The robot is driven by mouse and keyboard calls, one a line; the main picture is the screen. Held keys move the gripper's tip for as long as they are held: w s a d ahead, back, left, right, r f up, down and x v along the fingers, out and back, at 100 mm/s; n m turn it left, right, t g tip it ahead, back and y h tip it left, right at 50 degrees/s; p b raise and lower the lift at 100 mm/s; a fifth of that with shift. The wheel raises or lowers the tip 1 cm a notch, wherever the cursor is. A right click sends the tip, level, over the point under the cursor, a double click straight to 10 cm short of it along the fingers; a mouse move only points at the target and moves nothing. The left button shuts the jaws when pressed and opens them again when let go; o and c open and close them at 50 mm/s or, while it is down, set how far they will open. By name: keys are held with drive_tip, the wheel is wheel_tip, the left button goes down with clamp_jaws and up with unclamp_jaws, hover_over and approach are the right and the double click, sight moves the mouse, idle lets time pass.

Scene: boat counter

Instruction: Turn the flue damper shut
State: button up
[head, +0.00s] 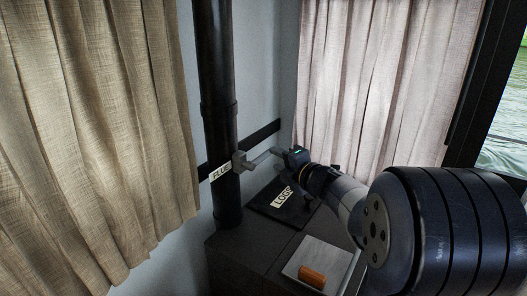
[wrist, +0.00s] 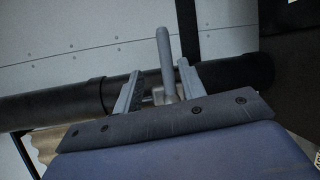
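The black flue pipe (head: 217,75) stands upright in the head view, with a white FLUE label (head: 221,171) on it. In the wrist view the flue pipe (wrist: 60,108) runs across the picture. The grey damper handle (wrist: 164,50) sticks out as a rounded lever in front of the pipe. My gripper (wrist: 160,68) is open, with one finger on each side of the handle and gaps showing beside it. In the head view my gripper (head: 258,158) is at the pipe's right side, by the label; its fingers and the handle are hard to separate there.
A dark book labelled LOG (head: 265,208) lies on the dark counter (head: 240,248) below my gripper. A pale tray (head: 331,258) holds an orange cylinder (head: 312,276). Curtains hang left (head: 110,130) and right (head: 375,80). A dark rail runs along the wall behind the pipe.

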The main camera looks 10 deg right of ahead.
sight(266, 153)
drive_tip(key=p+x, duration=0.1)
drive_tip(key=x, duration=0.8)
drive_tip(key=shift+c, duration=0.5)
clamp_jaws()
